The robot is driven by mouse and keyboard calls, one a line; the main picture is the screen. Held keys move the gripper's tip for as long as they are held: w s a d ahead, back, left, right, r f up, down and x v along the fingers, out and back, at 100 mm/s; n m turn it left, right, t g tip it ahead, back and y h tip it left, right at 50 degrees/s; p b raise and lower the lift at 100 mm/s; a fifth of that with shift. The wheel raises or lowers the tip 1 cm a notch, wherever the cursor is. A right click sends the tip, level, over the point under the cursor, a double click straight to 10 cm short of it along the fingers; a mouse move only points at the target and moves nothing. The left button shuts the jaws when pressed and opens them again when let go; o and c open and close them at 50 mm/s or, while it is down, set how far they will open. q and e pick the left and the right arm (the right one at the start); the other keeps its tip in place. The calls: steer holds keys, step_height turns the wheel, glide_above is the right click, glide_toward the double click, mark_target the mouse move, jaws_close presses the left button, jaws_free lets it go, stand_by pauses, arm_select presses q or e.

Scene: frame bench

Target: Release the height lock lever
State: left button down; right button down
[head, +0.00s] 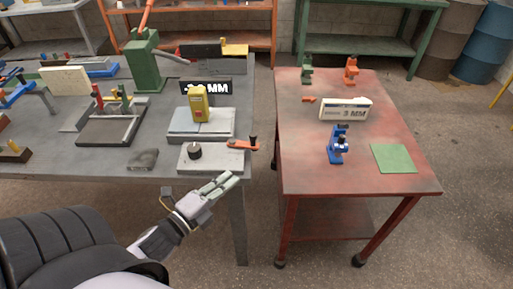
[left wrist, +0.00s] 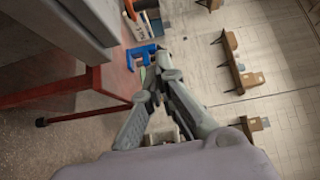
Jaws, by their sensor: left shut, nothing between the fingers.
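My right gripper is not in view.
A round black knob (head: 194,152) stands on the same plate. Behind are a yellow device (head: 199,103) and a green press (head: 145,62).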

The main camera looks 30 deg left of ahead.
arm_select(q)
steer(key=p, duration=0.3)
glide_toward(255, 147)
steer(key=w+d+r, duration=0.3)
steer(key=d, duration=0.2)
steer(key=w+a, duration=0.2)
steer(key=w, duration=0.1)
steer(key=shift+a+p, duration=0.1)
steer(key=shift+p, duration=0.25)
steer(key=shift+w, duration=0.9)
steer(key=shift+s, duration=0.15)
